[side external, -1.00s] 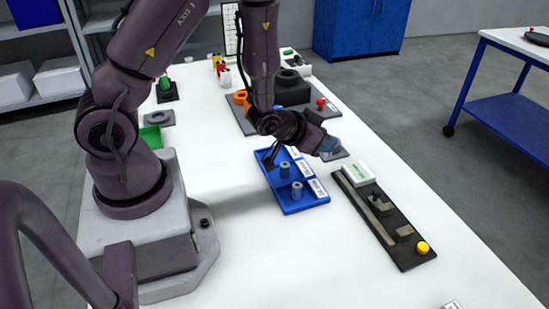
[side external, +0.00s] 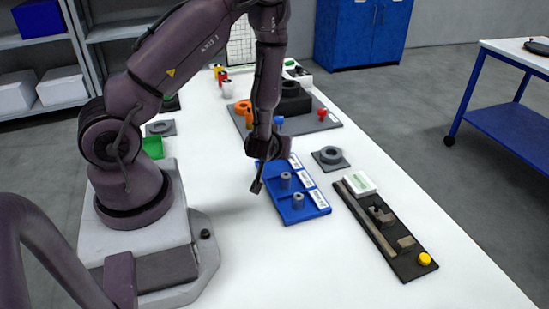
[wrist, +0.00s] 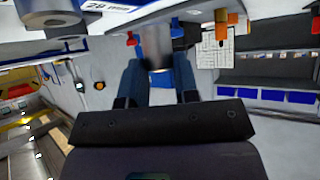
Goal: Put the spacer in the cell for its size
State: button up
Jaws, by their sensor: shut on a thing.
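The blue tray (side external: 321,211) has cells in a row with white size labels along its right side. Two grey spacers stand upright in it, one in the middle cell (side external: 285,180) and one in the near cell (side external: 298,201). The far cell is partly hidden by my arm. In the wrist view a "28 mm" label (wrist: 108,5) on the tray is readable. My gripper (wrist: 157,62) is shut on a grey cylindrical spacer (wrist: 156,42), which lies between its blue fingers.
A grey plate with a ring (side external: 330,155) lies right of the tray. A black fixture (side external: 405,262) with a yellow knob (side external: 425,259) is at the front right. A grey board with an orange part and red peg (side external: 321,113) stands behind. The table in front of the tray is clear.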

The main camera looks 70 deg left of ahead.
jog(key=shift+f, duration=1.9)
jog(key=shift+f, duration=0.1)
jog(key=o, duration=1)
